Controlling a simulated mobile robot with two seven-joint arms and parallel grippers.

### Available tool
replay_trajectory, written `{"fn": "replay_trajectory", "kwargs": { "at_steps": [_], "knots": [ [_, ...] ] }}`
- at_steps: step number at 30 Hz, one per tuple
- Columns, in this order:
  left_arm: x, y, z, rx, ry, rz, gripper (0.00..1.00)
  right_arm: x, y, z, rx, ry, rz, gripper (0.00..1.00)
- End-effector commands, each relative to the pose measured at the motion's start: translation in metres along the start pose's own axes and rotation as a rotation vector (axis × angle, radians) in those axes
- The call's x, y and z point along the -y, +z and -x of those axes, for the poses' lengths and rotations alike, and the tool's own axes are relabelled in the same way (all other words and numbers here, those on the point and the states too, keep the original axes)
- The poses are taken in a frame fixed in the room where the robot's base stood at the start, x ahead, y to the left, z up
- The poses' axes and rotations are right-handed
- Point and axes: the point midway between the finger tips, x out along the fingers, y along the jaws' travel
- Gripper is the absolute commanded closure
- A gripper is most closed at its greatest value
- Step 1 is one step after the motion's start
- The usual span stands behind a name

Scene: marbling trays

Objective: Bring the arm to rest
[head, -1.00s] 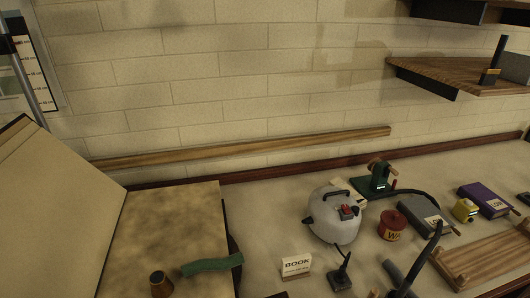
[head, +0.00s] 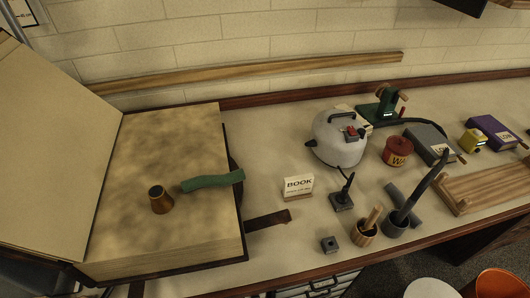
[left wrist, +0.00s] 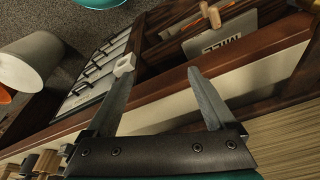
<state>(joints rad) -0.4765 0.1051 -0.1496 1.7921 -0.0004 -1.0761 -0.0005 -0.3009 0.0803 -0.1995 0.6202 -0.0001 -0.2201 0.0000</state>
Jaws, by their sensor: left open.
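My left gripper (left wrist: 160,72) is in the left wrist view, its two grey fingers spread apart with nothing between them. A small white piece (left wrist: 124,66) shows at the tip of its left finger; I cannot tell whether it touches. The fingers point past the wooden edge of a bench (left wrist: 165,90), with drawers (left wrist: 98,70) and dark floor beyond. Neither of my grippers shows in the head view. My right gripper is in no view.
In the head view a large open book (head: 150,215) bears a brass cup (head: 161,200) and a green strip (head: 212,181). A grey kettle-like pot (head: 335,140), a BOOK card (head: 298,187) and holders with tools stand right. Bins (head: 432,289) stand below the front edge.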

Motion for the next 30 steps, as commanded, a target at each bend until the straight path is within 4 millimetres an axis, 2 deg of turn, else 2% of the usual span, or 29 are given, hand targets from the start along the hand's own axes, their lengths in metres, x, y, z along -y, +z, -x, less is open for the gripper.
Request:
{"fn": "replay_trajectory", "kwargs": {
  "at_steps": [1,3,9,15,19,24,27,30],
  "knots": [
    [-0.001,0.014,-0.030,0.015,0.002,-0.001,0.12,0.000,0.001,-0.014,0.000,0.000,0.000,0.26],
    [-0.003,0.030,-0.060,0.027,0.003,-0.003,0.12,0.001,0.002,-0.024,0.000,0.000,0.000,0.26],
    [-0.006,0.082,-0.136,0.060,0.007,-0.011,0.12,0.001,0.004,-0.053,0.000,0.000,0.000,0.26],
    [-0.009,0.142,-0.199,0.092,0.011,-0.018,0.12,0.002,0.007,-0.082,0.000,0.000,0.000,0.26],
    [-0.010,0.182,-0.230,0.112,0.012,-0.023,0.12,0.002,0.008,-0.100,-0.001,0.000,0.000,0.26],
    [-0.010,0.222,-0.253,0.130,0.013,-0.028,0.12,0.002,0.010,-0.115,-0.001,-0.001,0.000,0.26],
    [-0.010,0.234,-0.258,0.135,0.014,-0.030,0.12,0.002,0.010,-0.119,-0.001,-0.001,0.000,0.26],
    [-0.010,0.234,-0.258,0.135,0.014,-0.030,0.12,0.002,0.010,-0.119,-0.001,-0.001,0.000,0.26]
  ]
}}
